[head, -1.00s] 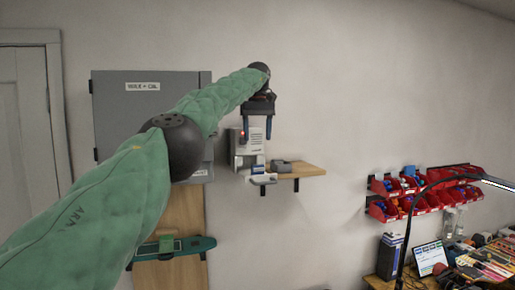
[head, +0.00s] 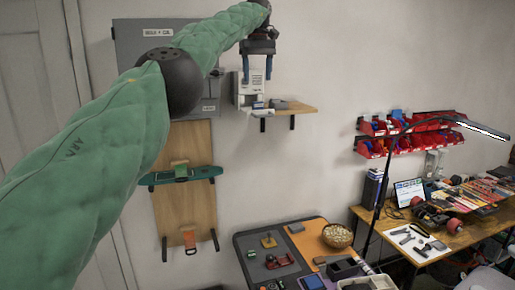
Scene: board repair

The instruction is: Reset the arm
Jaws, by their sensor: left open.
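My left arm reaches in from the left in its green padded sleeve, stretched up toward the wall. My left gripper (head: 257,68) points down with its two blue-grey fingers apart. It is open, with nothing seen between the fingers. It appears in front of the white device (head: 247,90) on the small wooden wall shelf (head: 296,109); I cannot tell how far apart they are. My right gripper is not in view.
A grey wall cabinet (head: 132,45) stands behind my arm. A cluttered workbench (head: 440,242), lamp (head: 420,123) and red bins (head: 372,128) are at right.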

